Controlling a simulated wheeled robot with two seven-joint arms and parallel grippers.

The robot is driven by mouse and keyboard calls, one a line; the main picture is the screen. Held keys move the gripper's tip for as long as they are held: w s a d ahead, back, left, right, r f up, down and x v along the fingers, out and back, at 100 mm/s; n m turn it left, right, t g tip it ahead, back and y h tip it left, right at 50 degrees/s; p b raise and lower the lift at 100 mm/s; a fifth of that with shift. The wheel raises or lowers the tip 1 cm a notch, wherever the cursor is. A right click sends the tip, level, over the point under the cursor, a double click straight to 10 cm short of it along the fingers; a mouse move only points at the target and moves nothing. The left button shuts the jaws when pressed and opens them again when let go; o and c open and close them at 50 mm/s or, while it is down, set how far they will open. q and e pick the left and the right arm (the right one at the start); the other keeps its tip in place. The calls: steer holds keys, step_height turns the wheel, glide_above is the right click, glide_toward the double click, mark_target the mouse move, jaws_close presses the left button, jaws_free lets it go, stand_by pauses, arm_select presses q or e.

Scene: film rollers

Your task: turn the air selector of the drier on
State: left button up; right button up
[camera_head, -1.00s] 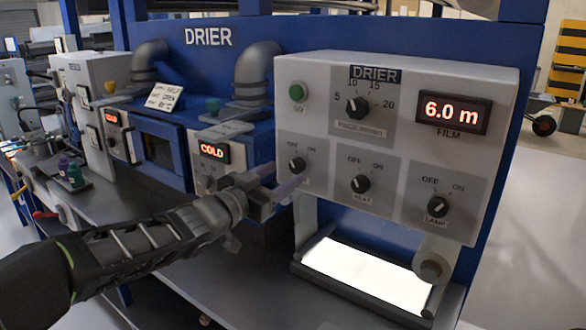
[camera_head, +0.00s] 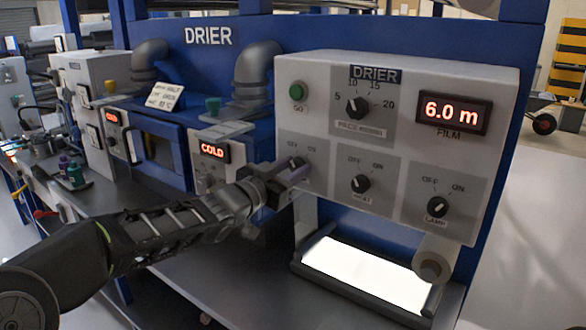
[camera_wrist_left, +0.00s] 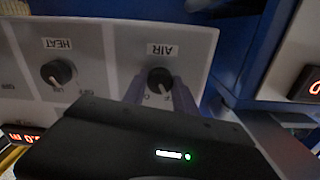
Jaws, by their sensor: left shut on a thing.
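The drier's control box (camera_head: 400,75) is pale grey with several black knobs. The air selector (camera_head: 297,162) is the lower-left knob, under OFF and ON marks; my left gripper covers much of it in the head view. In the left wrist view the air selector (camera_wrist_left: 159,80) sits below an upside-down AIR label, between my fingers. My left gripper (camera_head: 296,174) is shut on this knob. Which way its pointer faces is hard to tell. My right gripper is in neither current view.
The heat knob (camera_head: 360,184) is close to the right of the air selector, and the lamp knob (camera_head: 437,207) is further right. A lit white panel (camera_head: 366,273) lies below the box. A red display reads COLD (camera_head: 214,151).

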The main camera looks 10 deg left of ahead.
arm_select(q)
jaws_close()
steer(key=shift+m, duration=0.3)
steer(key=shift+f+m+b, duration=0.1)
steer(key=shift+m+b, duration=0.7)
steer(key=shift+m, duration=0.1)
steer(key=m+b, duration=0.1)
steer(key=m, duration=0.2)
steer(key=shift+b, duration=0.4)
steer(key=m+b, duration=0.1)
steer(key=m, duration=0.2)
steer(key=shift+m+b, duration=0.3)
steer(key=shift+m, duration=0.1)
steer(key=shift+m+b, duration=0.5)
steer(key=shift+m, duration=0.9)
